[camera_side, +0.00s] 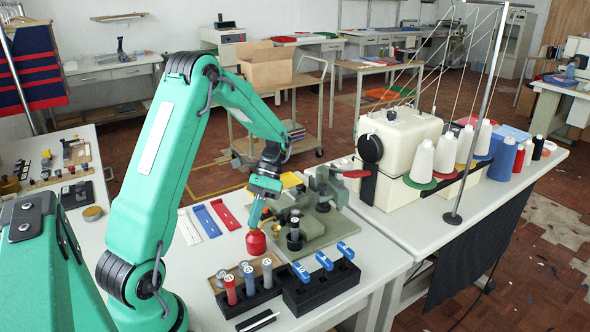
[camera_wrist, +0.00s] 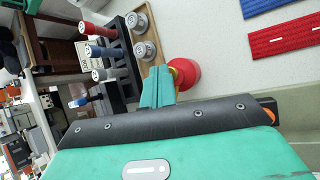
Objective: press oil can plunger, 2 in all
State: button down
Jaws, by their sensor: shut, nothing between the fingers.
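The oil can (camera_side: 256,243) is a small red round can standing on the white table beside the green machine base. My gripper (camera_side: 254,220) points down right above the can, with its fingertips at the can's top. In the wrist view the teal fingers (camera_wrist: 158,88) are shut together with nothing between them. The red can (camera_wrist: 188,75) shows just beyond them, partly covered by the fingers. The plunger is hidden behind my fingers, so I cannot tell whether it is touched or pressed down.
The olive-green machine base (camera_side: 322,228) is close on the right. Red, blue and white strips lie behind left.

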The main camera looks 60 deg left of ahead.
jog(key=shift+r, duration=1.1)
jog(key=shift+r, duration=0.1)
jog(key=shift+r, duration=2.4)
